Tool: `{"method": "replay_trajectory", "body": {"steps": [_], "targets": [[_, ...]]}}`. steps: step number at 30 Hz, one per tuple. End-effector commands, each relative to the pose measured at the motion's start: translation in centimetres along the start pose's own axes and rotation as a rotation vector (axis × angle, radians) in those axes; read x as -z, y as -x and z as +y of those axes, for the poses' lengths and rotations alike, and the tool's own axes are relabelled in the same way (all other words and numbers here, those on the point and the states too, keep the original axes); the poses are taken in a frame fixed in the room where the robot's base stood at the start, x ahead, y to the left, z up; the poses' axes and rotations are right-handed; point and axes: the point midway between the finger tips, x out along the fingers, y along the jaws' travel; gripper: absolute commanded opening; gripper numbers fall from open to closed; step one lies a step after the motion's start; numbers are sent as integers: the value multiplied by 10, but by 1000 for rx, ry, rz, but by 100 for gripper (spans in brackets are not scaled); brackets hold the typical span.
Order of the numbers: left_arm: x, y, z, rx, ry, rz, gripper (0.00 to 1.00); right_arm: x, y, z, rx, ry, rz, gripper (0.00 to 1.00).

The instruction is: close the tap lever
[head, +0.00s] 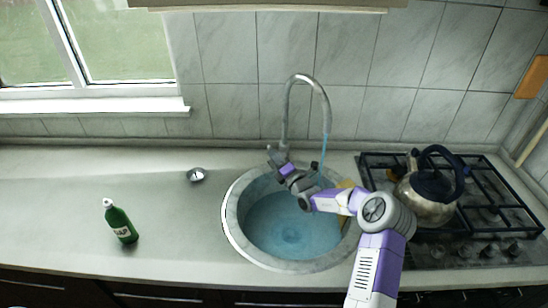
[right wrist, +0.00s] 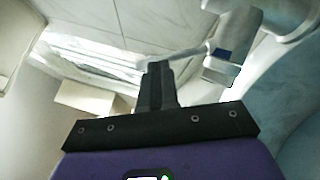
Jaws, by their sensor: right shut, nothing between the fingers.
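The tall curved metal tap (head: 327,108) stands behind the round sink (head: 232,217). A bluish stream of water hangs below its spout. My right gripper (head: 272,157) is beside the tap's base, its arm reaching across the sink from the right. In the right wrist view its dark fingers (right wrist: 155,88) are shut with nothing between them. The thin tap lever (right wrist: 185,56) sticks out left from the tap body (right wrist: 232,40) and passes right by the fingertips. I cannot tell whether they touch. In the head view my gripper largely hides the lever. My left gripper is out of view.
A green soap bottle (head: 121,226) and a small metal dish (head: 196,174) stand on the counter to the left. A kettle (head: 425,205) sits on the gas hob (head: 490,215) at right, close to my arm. The counter left of the sink is mostly clear.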

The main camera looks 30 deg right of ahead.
Motion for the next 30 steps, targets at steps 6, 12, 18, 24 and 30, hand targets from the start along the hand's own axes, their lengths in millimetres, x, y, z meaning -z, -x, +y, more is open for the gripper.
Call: {"method": "replay_trajectory", "body": {"steps": [6, 12, 18, 24, 30], "targets": [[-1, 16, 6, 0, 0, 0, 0, -6, -2, 4, 18, -45, -1, 0], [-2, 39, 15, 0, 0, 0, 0, -14, -5, 8, 51, -128, -2, 0], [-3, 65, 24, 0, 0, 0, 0, -24, -9, 9, 97, -243, -2, 0], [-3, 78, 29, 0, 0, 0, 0, -32, -12, 6, 137, -343, -1, 0], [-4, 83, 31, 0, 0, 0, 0, -36, -14, 4, 135, -337, -1, 0]]}}
